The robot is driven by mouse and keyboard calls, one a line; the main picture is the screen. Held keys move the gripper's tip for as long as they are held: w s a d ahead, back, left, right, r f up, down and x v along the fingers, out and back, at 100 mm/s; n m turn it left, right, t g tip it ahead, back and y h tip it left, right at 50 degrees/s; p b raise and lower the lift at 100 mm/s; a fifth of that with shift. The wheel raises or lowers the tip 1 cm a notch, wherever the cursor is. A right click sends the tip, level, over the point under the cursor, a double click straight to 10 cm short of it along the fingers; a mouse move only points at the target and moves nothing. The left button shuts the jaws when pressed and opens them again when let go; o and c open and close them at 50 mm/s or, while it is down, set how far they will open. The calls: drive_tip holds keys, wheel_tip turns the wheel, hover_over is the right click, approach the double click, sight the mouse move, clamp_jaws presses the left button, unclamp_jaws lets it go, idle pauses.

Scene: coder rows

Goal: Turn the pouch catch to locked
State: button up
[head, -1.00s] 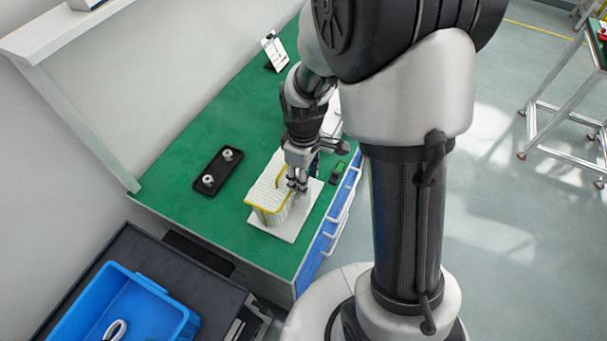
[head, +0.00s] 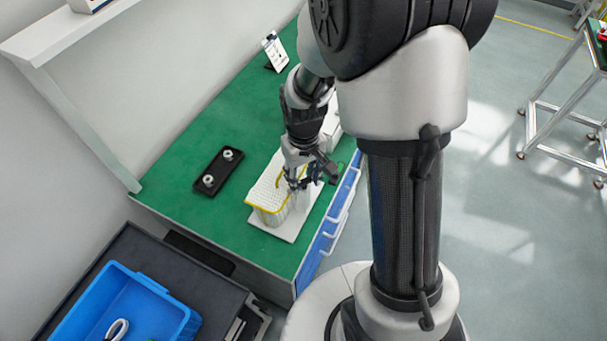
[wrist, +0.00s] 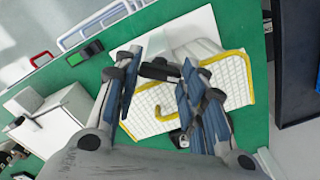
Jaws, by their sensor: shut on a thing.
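The pouch (head: 268,191) is white and grid-textured with yellow edging, on a white board (head: 295,232) on the green bench. It also shows in the wrist view (wrist: 225,78). My gripper (head: 297,185) is low over the right side of the pouch. In the wrist view my gripper's fingers (wrist: 162,70) stand either side of a small dark piece at the pouch's edge, shut on what appears to be the catch. The fingers hide most of the catch, so its position cannot be read.
A black tray (head: 206,184) with two white round parts lies left of the pouch. A blue bin (head: 150,305) stands at the front left. A card on a stand (head: 275,52) is at the back. A small green-and-black device (wrist: 86,53) lies near the bench edge.

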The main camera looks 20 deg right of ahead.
sight(303, 181)
drive_tip(key=m, duration=0.5)
drive_tip(key=shift+m, duration=0.3)
drive_tip(key=shift+m+p, duration=0.3)
drive_tip(key=shift+m, duration=1.9)
drive_tip(key=o, duration=1.1)
drive_tip(key=shift+c, duration=0.2)
wheel_tip(303, 181, up, 12)
drive_tip(key=shift+r, duration=0.1)
